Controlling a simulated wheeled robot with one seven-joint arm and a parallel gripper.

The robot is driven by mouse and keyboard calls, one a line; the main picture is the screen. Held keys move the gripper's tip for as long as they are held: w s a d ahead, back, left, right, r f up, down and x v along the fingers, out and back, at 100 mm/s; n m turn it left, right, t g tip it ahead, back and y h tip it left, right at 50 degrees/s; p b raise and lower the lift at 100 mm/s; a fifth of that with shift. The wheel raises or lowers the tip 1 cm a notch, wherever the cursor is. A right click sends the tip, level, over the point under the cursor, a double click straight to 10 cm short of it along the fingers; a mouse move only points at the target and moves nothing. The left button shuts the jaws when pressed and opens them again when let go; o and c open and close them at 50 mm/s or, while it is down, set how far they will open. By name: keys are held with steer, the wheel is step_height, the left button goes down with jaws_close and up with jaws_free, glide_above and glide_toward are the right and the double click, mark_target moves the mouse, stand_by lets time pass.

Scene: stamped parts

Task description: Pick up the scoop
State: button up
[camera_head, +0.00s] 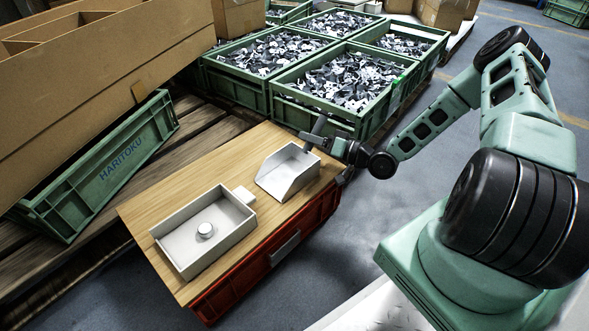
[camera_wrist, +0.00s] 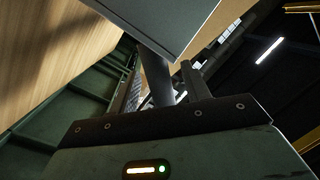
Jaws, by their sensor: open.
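The scoop (camera_head: 284,176) is a light grey, open-fronted pan lying on the wooden top (camera_head: 218,163) of the red crate stand. Its open side faces the lower left of the head view. My gripper (camera_head: 313,141) is at the scoop's back edge, on the upper right. In the wrist view the scoop's grey body (camera_wrist: 165,22) fills the top middle, and its dark round handle (camera_wrist: 155,75) runs down between my spread fingers (camera_wrist: 162,72). The fingers look open around the handle. Contact cannot be told.
A white tray (camera_head: 170,239) holding a small round knob-like piece (camera_head: 205,230) sits left of the scoop. Green crates (camera_head: 350,127) full of stamped metal parts stand just behind the wooden top. A red crate (camera_head: 325,208) is under it. A green HARITOKU crate (camera_head: 120,165) lies tilted at left.

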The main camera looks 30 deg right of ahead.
jaws_close()
steer(key=shift+r, duration=0.15)
